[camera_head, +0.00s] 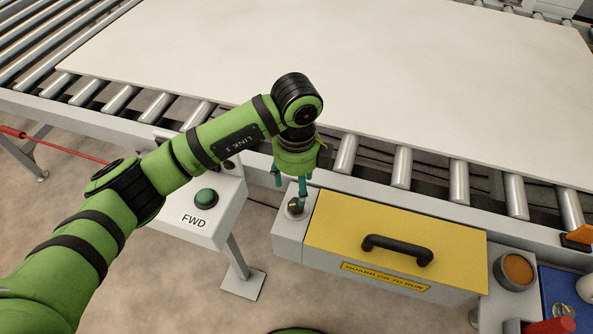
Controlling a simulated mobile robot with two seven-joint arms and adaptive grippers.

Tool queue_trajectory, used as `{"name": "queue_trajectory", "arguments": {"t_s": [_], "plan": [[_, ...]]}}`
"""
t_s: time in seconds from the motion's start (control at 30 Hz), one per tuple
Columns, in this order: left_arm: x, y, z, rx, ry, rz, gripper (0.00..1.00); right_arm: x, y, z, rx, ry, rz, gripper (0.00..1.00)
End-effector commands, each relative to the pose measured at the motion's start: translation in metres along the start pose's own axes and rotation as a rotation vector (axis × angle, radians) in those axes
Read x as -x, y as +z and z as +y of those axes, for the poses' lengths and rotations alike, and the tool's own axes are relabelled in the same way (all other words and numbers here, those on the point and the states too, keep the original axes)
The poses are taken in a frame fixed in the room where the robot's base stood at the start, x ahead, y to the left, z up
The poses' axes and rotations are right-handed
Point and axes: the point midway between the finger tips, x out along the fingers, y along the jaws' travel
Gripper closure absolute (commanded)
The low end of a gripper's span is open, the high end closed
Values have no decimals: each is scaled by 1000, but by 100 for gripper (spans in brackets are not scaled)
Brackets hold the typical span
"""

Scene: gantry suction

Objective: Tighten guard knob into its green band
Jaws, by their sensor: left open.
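My left gripper (289,190) points down over the left end of the guard box, with its teal fingers apart. A small dark guard knob (294,206) sits on the grey block (290,235) beside the yellow guard cover (345,225). The right finger is close to the knob or over it; I cannot tell whether they touch. The fingers partly cover the knob, and I cannot make out its green band. My right gripper is out of view.
The cover has a black handle (397,247). A control box with a green FWD button (206,198) stands to the left. A large pale panel (340,50) lies on the roller conveyor behind. An orange-filled cup (517,270) and a red-handled item (548,327) are at right.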

Motion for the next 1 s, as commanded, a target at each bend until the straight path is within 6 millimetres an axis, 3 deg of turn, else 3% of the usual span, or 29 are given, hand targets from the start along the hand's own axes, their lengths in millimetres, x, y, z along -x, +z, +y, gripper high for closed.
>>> {"name": "queue_trajectory", "arguments": {"t_s": [0.5,0.87,1.0], "plan": [[-63,0,0,2,2,1,38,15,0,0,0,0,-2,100],[-70,0,0,-1,0,0,38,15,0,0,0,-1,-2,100],[-70,0,0,0,0,1,94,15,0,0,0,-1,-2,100]]}}
